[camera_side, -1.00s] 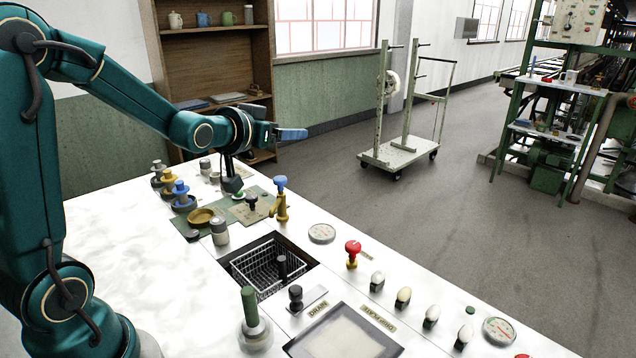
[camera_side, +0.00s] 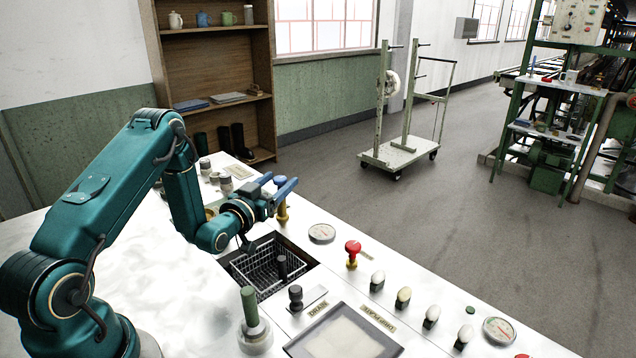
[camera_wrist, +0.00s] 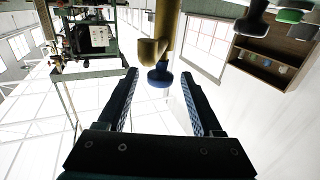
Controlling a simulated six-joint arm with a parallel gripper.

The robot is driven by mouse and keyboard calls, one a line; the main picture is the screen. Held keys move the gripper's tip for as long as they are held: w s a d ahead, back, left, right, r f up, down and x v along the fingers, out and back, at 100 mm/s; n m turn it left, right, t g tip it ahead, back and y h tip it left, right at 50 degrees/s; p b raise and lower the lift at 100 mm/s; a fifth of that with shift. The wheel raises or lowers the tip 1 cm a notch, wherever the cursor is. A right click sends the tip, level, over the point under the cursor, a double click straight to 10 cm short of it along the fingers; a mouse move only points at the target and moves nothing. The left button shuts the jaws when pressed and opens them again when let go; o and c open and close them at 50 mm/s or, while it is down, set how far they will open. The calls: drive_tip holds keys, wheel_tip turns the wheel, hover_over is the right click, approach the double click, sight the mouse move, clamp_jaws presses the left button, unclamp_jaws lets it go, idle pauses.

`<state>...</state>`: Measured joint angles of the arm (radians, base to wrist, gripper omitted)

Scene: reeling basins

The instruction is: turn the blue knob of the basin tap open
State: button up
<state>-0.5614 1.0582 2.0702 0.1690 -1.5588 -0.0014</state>
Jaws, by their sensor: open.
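The basin tap has a brass body (camera_side: 282,213) at the back edge of the bench in the side view. In the wrist view its brass body (camera_wrist: 152,50) hangs from the top and ends in a round blue knob (camera_wrist: 160,76). My gripper (camera_side: 281,181) is open at the tap, its two blue fingers level and pointing right. In the wrist view the knob shows between the two fingertips, with a gap on each side. I cannot tell how deep it sits between them.
A sunken basin with a wire basket (camera_side: 252,272) lies in front of the tap. A red knob (camera_side: 353,248), a round dial (camera_side: 321,233) and several pale knobs line the right edge. A green-handled post (camera_side: 250,305) and a black knob (camera_side: 295,293) stand nearer.

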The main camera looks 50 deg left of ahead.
sight(283, 177)
drive_tip(key=shift+x, duration=2.2)
clamp_jaws()
